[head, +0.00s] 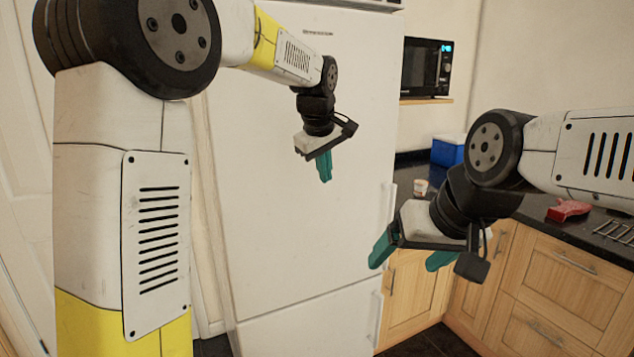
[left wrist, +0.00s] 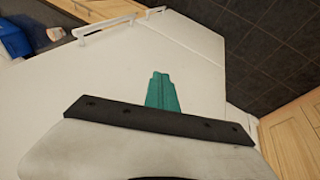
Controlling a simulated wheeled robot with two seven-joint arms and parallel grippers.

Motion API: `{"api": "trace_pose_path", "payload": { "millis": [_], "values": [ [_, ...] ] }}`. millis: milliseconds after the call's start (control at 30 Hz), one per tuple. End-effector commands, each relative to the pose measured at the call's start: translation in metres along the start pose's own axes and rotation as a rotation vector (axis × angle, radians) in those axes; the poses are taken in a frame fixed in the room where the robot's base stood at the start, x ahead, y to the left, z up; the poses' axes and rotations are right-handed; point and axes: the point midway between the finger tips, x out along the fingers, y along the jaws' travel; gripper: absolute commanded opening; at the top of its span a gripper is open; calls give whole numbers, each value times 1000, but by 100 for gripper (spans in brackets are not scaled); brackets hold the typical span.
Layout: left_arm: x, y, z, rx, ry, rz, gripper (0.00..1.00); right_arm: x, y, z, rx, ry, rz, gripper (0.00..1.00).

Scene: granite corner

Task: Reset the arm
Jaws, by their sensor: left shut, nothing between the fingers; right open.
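My left gripper (head: 324,166) hangs in front of the white fridge door in the head view, with its teal fingers together and empty, pointing down. In the left wrist view its fingers (left wrist: 162,92) show as one closed teal piece against the white fridge. My left arm is raised and bent, coming in from the left. My right gripper (head: 411,254) is at the right, in front of the wooden cabinets, with its two teal fingers spread apart and nothing between them. My right arm reaches in from the right edge.
The white fridge (head: 290,240) fills the middle behind my left gripper. A black counter (head: 530,208) with a blue box (head: 447,152), a small cup (head: 420,188) and a red object (head: 568,210) stands to the right, above wooden cabinets (head: 555,290). A microwave (head: 426,68) sits on a shelf.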

Motion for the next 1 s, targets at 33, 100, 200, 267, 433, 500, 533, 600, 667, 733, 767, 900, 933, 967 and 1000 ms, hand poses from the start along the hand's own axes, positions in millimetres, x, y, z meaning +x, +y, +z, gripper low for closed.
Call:
{"api": "trace_pose_path", "payload": {
  "millis": [33, 100, 200, 267, 433, 500, 533, 600, 667, 733, 767, 900, 933, 967, 1000],
  "values": [
    [-17, -30, -4, 24, -18, 21, 0, 0, 0, 0, 0, 0, 0, 82],
    [-34, -65, -2, 85, -37, 45, 0, 0, 0, 0, 0, 0, 0, 82],
    [-56, -113, 9, 176, -46, 83, 0, 0, 0, 0, 0, 0, 0, 82],
    [-68, -140, 19, 236, -42, 102, 0, 0, 0, 0, 0, 0, 0, 82],
    [-92, -212, 60, 415, -2, 137, 0, 0, 0, 0, 0, 0, 0, 82],
    [-96, -235, 78, 484, 20, 139, 0, 0, 0, 0, 0, 0, 0, 82],
    [-97, -244, 86, 512, 30, 137, 0, 0, 0, 0, 0, 0, 0, 82],
    [-97, -262, 101, 568, 50, 132, 0, 0, 0, 0, 0, 0, 0, 82],
    [-96, -273, 112, 606, 64, 126, 0, 0, 0, 0, 0, 0, 0, 82],
    [-95, -282, 120, 638, 74, 119, 0, 0, 0, 0, 0, 0, 0, 82],
    [-94, -284, 123, 648, 77, 116, 0, 0, 0, 0, 0, 0, 0, 82],
    [-93, -288, 127, 665, 82, 113, 0, 0, 0, 0, 0, 0, 0, 82],
    [-93, -288, 127, 665, 82, 113, 0, 0, 0, 0, 0, 0, 0, 82],
    [-93, -288, 127, 665, 82, 113, 0, 0, 0, 0, 0, 0, 0, 82],
    [-93, -288, 127, 665, 82, 113, 0, 0, 0, 0, 0, 0, 0, 82]
  ]
}}
